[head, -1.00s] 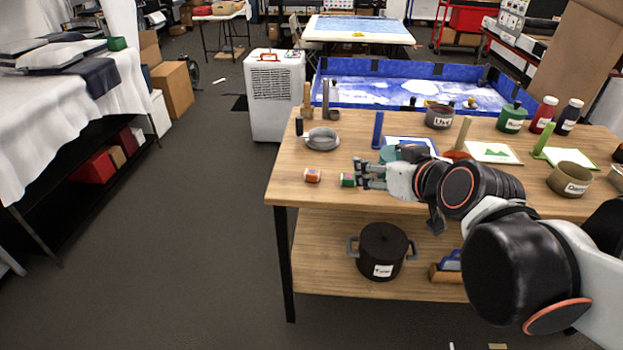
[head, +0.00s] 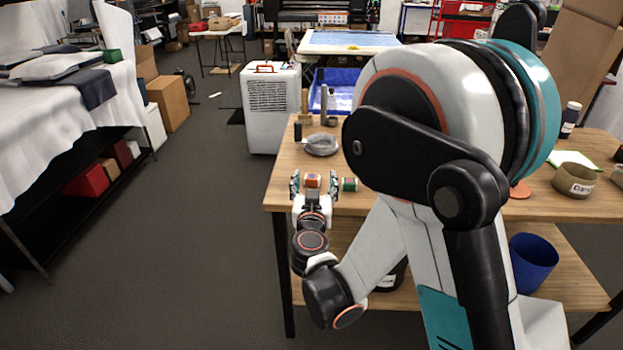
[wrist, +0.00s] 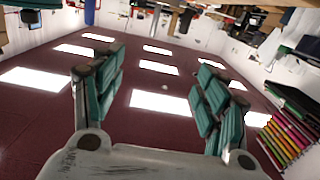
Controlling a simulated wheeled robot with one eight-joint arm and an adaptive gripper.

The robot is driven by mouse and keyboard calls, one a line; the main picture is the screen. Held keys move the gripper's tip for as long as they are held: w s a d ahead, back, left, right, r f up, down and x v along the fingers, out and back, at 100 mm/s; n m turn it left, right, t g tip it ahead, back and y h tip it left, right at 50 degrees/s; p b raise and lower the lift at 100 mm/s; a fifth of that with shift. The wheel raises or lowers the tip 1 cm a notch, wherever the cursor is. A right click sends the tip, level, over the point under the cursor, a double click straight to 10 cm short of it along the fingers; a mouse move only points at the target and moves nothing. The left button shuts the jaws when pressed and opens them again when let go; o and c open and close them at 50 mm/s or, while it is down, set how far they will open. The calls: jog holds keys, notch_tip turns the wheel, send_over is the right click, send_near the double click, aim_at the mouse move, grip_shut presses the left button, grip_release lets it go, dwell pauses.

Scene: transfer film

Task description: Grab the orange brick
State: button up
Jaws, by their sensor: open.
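The orange brick (head: 312,181) is a small orange block with a pale patch, near the front left corner of the wooden table in the head view. My gripper (head: 314,178) is open there, with one teal finger on each side of the brick in the picture. The brick looks free between the fingers; I cannot tell whether the fingers are at its height or touch it. In the wrist view my gripper (wrist: 161,62) is open with nothing visible between its fingers, and the brick does not show.
A small green and red block (head: 349,184) lies just right of my right finger. A grey round dish (head: 321,144) and several upright posts stand behind. My arm hides much of the table (head: 281,190). A blue bin (head: 532,262) stands on the lower shelf.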

jog(key=g, duration=0.1)
send_near(312, 180)
jog(key=s+a, duration=0.1)
jog(key=s, duration=0.2)
jog(key=shift+h, duration=0.3)
jog(key=w, duration=0.5)
jog(key=w+f, duration=0.1)
jog(key=w, duration=0.1)
jog(key=shift+w, duration=0.35)
jog(key=w, duration=0.1)
jog(key=w+b, duration=0.1)
jog(key=w, duration=0.1)
jog(key=w+d+b, duration=0.1)
jog(key=shift+w+f, duration=0.2)
jog(key=shift+f, duration=0.15)
jog(key=shift+w+b, duration=0.3)
jog(key=shift+w, duration=0.15)
jog(key=c, duration=1)
